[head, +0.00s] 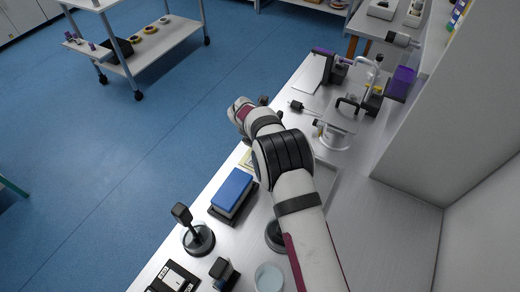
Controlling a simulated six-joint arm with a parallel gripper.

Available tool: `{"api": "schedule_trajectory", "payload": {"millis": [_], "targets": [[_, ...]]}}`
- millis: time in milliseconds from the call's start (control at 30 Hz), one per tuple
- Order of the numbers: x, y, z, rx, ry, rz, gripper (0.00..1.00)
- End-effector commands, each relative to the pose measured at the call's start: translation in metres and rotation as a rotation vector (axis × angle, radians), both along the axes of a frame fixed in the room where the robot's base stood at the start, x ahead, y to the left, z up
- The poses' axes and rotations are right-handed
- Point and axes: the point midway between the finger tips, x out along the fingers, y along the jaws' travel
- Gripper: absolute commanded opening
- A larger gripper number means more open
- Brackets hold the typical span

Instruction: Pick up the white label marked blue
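I cannot make out a white label marked blue in the head view; it may be hidden or too small to tell. My arm reaches across the middle of the bench, with its wrist over the bench's left edge. My gripper's fingers do not show, so I cannot see whether they hold anything. A blue-topped block (233,187) sits on a dark base beside my arm. A pale yellow flat item (246,161) lies just beyond it, partly covered by my arm.
On the bench (331,169) stand a round-based stand (199,239), a pale round dish (268,278) and a black case (174,279). Lab apparatus (345,105) and a purple box (401,82) stand at the far end. A wall bounds the right. A wheeled cart (150,47) stands apart on blue floor.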

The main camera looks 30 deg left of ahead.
Motion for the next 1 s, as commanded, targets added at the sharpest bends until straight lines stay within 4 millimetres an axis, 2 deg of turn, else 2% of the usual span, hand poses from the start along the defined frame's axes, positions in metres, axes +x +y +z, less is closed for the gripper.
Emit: {"api": "schedule_trajectory", "payload": {"millis": [200, 500, 600, 867, 1000], "targets": [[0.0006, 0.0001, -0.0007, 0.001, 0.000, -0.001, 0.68], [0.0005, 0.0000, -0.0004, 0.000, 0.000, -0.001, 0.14], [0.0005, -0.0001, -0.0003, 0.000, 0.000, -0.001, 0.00], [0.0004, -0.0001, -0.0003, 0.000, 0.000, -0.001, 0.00], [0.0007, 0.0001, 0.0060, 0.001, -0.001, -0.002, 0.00]]}}
